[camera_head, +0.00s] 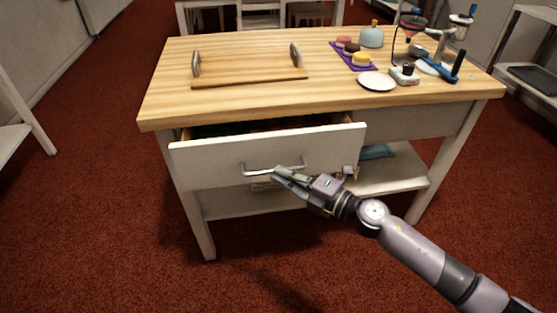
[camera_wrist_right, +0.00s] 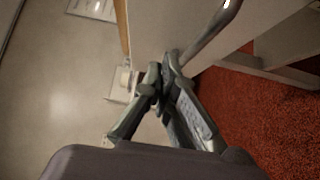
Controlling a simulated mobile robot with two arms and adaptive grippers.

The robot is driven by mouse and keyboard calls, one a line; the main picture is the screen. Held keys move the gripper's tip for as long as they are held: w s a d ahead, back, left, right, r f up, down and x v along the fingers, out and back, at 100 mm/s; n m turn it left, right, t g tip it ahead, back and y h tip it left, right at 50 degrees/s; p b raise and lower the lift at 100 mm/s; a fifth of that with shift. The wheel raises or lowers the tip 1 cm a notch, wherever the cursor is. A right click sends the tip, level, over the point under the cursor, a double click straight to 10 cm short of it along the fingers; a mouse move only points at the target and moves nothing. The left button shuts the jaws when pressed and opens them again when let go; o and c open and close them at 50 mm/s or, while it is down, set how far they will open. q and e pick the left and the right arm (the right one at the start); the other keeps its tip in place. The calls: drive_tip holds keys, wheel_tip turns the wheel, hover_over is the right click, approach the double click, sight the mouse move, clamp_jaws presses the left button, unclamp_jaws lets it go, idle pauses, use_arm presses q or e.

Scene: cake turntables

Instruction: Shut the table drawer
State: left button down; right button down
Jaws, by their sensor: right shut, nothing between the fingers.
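The white table drawer (camera_head: 230,160) is pulled partly out from under the wooden tabletop, and a dark gap shows above its front. Its curved metal handle (camera_head: 262,170) is on the drawer front. My right gripper (camera_head: 277,173) is at the front of the drawer, close to the right part of the handle. In the right wrist view, my right gripper (camera_wrist_right: 168,68) is shut with its fingertips together, and the handle (camera_wrist_right: 212,35) runs up from beside the tips. I cannot tell if they touch. My left gripper is not in view.
A wooden tray (camera_head: 250,75) with metal handles lies on the tabletop (camera_head: 325,100). A white plate (camera_head: 376,82), a purple mat (camera_head: 341,53) with small cakes and a teal dome (camera_head: 371,37) stand at the right. A lower shelf (camera_head: 395,175) is under the table. Red carpet surrounds it.

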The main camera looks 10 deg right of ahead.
sight(262, 154)
use_arm(q)
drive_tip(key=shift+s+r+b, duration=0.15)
drive_tip(key=shift+b, duration=0.4)
use_arm(e)
drive_tip(key=shift+w+a, duration=0.15)
drive_tip(key=shift+w, duration=1)
drive_tip(key=shift+w+a, duration=0.15)
drive_tip(key=shift+w, duration=0.95)
